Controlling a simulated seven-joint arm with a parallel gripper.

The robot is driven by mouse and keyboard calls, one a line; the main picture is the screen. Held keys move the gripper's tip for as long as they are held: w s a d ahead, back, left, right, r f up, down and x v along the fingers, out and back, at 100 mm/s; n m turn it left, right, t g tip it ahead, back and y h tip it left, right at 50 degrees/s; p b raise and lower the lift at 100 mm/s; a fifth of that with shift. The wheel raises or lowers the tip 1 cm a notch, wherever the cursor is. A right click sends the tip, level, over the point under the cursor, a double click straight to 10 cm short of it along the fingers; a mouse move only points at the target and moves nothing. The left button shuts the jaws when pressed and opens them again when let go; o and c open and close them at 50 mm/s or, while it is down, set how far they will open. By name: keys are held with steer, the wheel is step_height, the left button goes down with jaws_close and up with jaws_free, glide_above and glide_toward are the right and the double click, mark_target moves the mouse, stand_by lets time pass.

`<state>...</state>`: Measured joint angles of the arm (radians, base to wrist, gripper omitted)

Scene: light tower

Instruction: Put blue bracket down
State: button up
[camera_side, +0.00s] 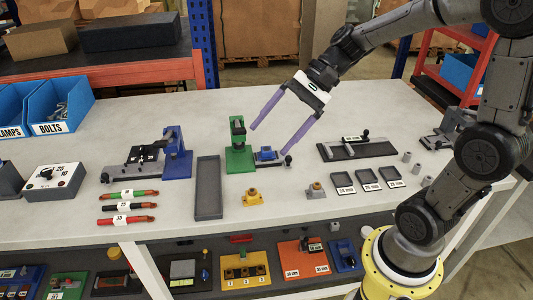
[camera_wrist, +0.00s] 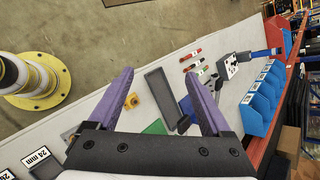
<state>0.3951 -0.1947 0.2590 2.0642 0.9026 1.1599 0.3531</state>
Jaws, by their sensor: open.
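The small blue bracket (camera_side: 267,154) sits on the dark base beside the green upright of the green fixture (camera_side: 239,157) in the side view. My gripper (camera_side: 270,141) is open, with its two long purple fingers wide apart. One fingertip is near the green upright and the other is near the right end of the dark base. I cannot tell whether either finger touches the fixture. In the wrist view my gripper (camera_wrist: 158,76) is also open with nothing between the fingers. Part of the green fixture (camera_wrist: 155,127) shows there, and the blue bracket cannot be made out.
A yellow bracket (camera_side: 252,198) and a grey bracket (camera_side: 316,190) lie in front. A long grey tray (camera_side: 208,188) and a large blue fixture (camera_side: 177,157) stand to the left. Labelled black trays (camera_side: 367,180) and small grey cylinders are to the right. Bare tabletop lies behind.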

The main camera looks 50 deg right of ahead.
steer(key=w+d+f+m+t+y, duration=0.1)
steer(key=w+d+f+m+t, duration=0.1)
steer(key=w+d+f+m, duration=0.35)
steer(key=w+d+f+m+t, duration=0.2)
steer(key=d+f+m, duration=0.1)
steer(key=d, duration=0.4)
steer(key=w+d+f+m+t, duration=0.1)
steer(key=d+f+m+t, duration=0.2)
steer(key=d, duration=0.4)
steer(key=m+h, duration=0.1)
steer(key=m, duration=0.3)
glide_toward(267, 149)
steer(key=x, duration=1)
steer(key=shift+w+r, duration=0.1)
steer(key=shift+r, duration=0.2)
steer(key=shift+c, duration=0.3)
jaws_close()
